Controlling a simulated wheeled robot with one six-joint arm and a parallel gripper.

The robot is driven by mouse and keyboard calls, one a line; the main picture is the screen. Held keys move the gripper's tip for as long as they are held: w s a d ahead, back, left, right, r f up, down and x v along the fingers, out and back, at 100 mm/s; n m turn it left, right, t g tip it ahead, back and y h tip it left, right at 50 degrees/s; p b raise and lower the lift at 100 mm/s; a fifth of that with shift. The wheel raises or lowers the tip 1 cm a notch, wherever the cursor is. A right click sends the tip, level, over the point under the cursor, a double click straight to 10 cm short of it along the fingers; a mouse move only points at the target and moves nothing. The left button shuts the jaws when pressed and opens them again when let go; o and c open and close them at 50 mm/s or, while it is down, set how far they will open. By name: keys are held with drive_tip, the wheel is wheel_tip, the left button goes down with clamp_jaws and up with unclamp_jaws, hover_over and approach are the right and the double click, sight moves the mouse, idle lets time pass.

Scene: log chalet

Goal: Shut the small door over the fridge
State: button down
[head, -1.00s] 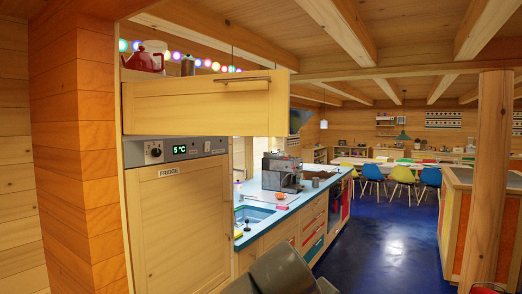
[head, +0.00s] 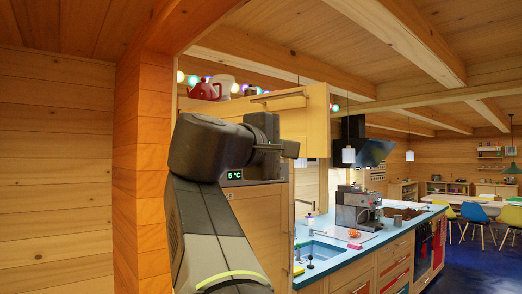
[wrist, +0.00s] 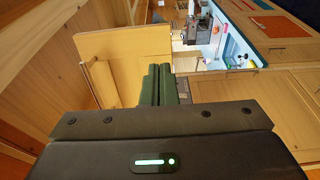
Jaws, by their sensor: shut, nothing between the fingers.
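The small wooden door (head: 318,122) over the fridge, with a bar handle (head: 279,97) along its top, stands out from its cabinet in the head view. My arm covers much of it, so its exact angle is hard to tell. The fridge (head: 262,222) is below, with its 5 °C display showing beside my arm. My gripper (head: 272,140) is in front of the door's lower part. In the wrist view my gripper's fingers (wrist: 163,72) are together and empty, in front of a pale wooden panel (wrist: 120,55) that looks like the door. I cannot tell whether they touch it.
A red kettle (head: 204,91) and a white pot stand above the cabinet. A blue counter (head: 345,245) with a sink and a coffee machine (head: 357,208) runs away to the right. An orange wooden wall corner (head: 140,180) is close on the left. Blue floor lies far right.

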sight(318, 150)
drive_tip(key=p+x, duration=0.3)
drive_tip(key=x, duration=0.8)
drive_tip(key=shift+w+d, duration=0.1)
drive_tip(key=shift+w, duration=0.15)
